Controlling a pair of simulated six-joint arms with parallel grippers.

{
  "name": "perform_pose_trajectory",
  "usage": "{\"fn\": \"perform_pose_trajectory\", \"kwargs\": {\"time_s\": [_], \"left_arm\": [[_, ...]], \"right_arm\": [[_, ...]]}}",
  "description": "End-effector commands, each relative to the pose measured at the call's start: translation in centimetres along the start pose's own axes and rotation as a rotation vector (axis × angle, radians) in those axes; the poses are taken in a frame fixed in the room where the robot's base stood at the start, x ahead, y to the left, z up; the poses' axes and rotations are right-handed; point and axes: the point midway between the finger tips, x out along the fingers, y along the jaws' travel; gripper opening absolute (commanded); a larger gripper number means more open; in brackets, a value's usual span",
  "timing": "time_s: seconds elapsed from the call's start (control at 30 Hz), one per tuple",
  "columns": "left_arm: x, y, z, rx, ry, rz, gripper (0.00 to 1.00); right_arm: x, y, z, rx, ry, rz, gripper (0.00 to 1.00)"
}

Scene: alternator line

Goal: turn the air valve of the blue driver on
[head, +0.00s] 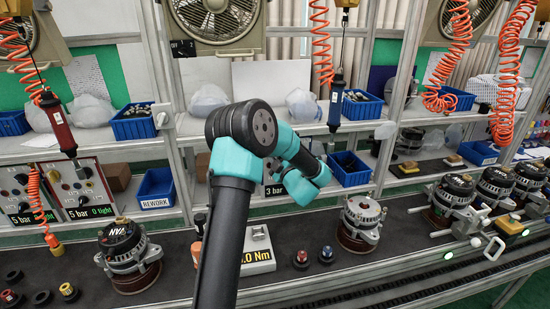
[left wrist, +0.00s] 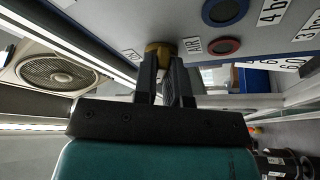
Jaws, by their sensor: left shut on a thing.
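In the left wrist view, the two dark fingers of my left gripper (left wrist: 166,68) are shut on a brass-coloured valve knob (left wrist: 158,47) on a grey panel. A label reading AIR (left wrist: 193,46) sits beside the knob. The fingers hide part of the knob, so its turned position cannot be told. In the head view my teal arm reaches to the middle shelf, and the gripper and valve are hidden behind it. A 3 bar label (head: 273,190) shows just under the arm. The blue driver (head: 337,98) hangs upright from an orange coiled hose. My right gripper is not in view.
The red driver (head: 60,124) hangs at the left near two 5 bar panels. Blue bins stand on the shelves, one marked REWORK (head: 155,188). Alternators (head: 129,254) stand along the dark bench. Round blue and red fittings (left wrist: 224,10) lie near the held knob.

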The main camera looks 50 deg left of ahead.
Motion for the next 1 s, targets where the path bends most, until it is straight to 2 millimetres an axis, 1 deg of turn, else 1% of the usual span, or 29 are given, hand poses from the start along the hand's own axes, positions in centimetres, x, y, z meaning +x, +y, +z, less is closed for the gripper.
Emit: {"fn": "perform_pose_trajectory", "kwargs": {"time_s": [0.7,1.0], "left_arm": [[0.02,-0.50,-0.14,0.628,-0.001,0.259,0.00],[0.07,-0.60,-0.26,0.830,-0.002,0.343,0.00]], "right_arm": [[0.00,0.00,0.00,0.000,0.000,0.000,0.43],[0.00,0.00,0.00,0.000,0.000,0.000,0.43]]}}
